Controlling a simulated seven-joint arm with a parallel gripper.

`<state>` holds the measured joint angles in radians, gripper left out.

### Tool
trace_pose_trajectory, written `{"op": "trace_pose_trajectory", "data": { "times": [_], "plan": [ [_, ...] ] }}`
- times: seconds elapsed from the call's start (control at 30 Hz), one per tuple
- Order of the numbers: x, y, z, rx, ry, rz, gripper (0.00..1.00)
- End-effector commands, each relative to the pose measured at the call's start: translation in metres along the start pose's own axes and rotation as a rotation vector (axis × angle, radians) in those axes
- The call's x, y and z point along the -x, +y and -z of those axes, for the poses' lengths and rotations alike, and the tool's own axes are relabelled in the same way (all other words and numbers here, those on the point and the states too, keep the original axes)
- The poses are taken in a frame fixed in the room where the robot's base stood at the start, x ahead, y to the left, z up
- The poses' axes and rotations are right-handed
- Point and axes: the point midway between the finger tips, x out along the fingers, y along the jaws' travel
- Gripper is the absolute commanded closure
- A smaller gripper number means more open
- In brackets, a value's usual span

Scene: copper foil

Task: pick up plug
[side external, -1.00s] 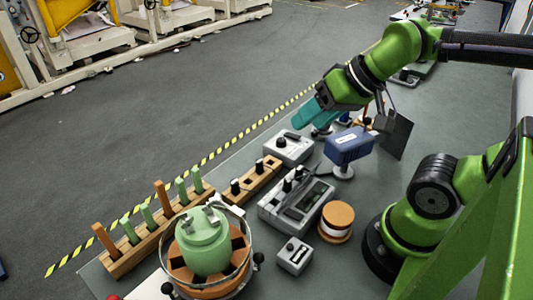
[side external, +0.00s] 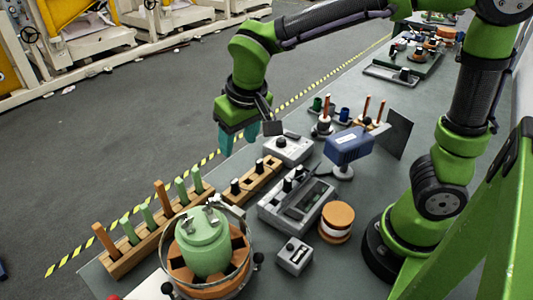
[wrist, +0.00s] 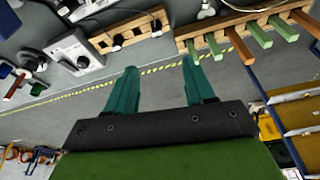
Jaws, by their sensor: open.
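I cannot tell which piece is the plug. Two small black plug-like pieces stand in a short wooden block (side external: 250,182): a front one (side external: 235,186) and a back one (side external: 259,165). The block also shows at the top of the wrist view (wrist: 138,28), with a left piece (wrist: 118,40) and a right piece (wrist: 156,27). A longer wooden rack (side external: 130,259) to its left holds upright green and brown pegs (side external: 182,191). My gripper (side external: 226,144), with teal fingers, is above and behind the short block. In the wrist view its fingers (wrist: 159,66) are apart with nothing between them.
A grey dial box (side external: 292,148) and a grey meter (side external: 296,205) stand right of the block. A blue instrument (side external: 348,146) is farther right. A green vessel in a ring (side external: 203,243) stands in front. Yellow-black tape (side external: 215,155) runs behind.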

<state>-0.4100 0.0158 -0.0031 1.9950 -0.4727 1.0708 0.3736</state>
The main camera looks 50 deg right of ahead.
Motion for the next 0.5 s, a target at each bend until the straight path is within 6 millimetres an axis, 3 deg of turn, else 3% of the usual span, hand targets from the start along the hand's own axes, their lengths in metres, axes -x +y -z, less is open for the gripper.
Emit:
{"op": "trace_pose_trajectory", "data": {
  "times": [0.17,0.5],
  "plan": [
    [-0.015,0.004,0.001,-0.037,0.001,-0.010,0.46],
    [-0.088,0.004,0.000,-0.038,-0.002,-0.009,0.46]
  ]
}}
